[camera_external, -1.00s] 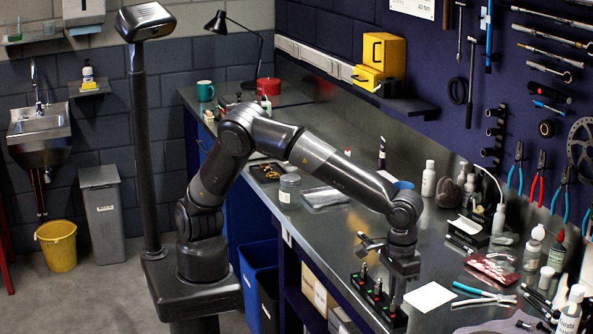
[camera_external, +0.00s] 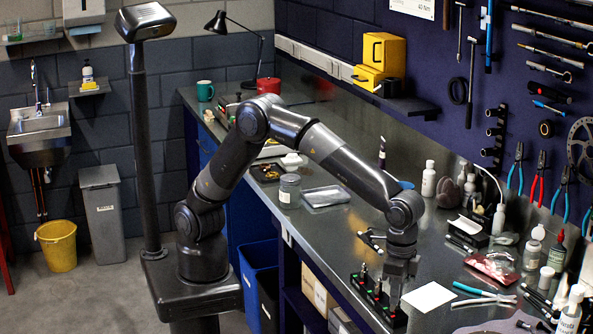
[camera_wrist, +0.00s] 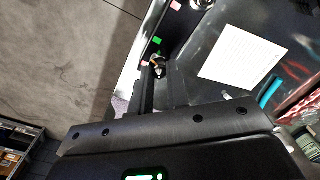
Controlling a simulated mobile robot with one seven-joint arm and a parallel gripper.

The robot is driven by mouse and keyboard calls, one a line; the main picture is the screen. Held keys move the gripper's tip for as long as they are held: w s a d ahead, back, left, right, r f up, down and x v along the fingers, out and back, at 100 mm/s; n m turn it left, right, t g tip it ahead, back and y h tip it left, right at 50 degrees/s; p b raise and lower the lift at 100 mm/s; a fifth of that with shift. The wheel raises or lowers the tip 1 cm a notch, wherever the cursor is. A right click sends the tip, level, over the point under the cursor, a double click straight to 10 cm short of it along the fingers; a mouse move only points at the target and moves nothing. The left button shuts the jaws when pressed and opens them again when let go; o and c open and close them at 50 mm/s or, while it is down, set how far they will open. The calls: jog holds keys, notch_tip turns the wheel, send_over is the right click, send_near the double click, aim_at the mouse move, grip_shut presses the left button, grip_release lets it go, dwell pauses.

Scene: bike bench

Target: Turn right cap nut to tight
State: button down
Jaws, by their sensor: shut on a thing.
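A black fixture block (camera_external: 369,291) with several upright metal fittings and small coloured marks stands at the bench's front edge. My gripper (camera_external: 396,294) points down over the block's right end, with its fingers shut on the right cap nut. The nut is hidden by the fingers in the external view. In the wrist view a small metallic piece, apparently the cap nut (camera_wrist: 159,66), shows at the fingertips, beside a green mark (camera_wrist: 157,41). How far it is turned cannot be told.
A white sheet (camera_external: 428,297) lies just right of my gripper, with blue-handled pliers (camera_external: 482,291) beyond it. A dark tool (camera_external: 371,239) lies behind the block. Bottles crowd the bench's right side. The bench's front edge is close to the block.

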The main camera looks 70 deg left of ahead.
jog(key=shift+m, duration=0.6)
jog(key=c, duration=1.4)
grip_release()
notch_tip(320, 180, up, 11)
jog(key=shift+f, duration=0.1)
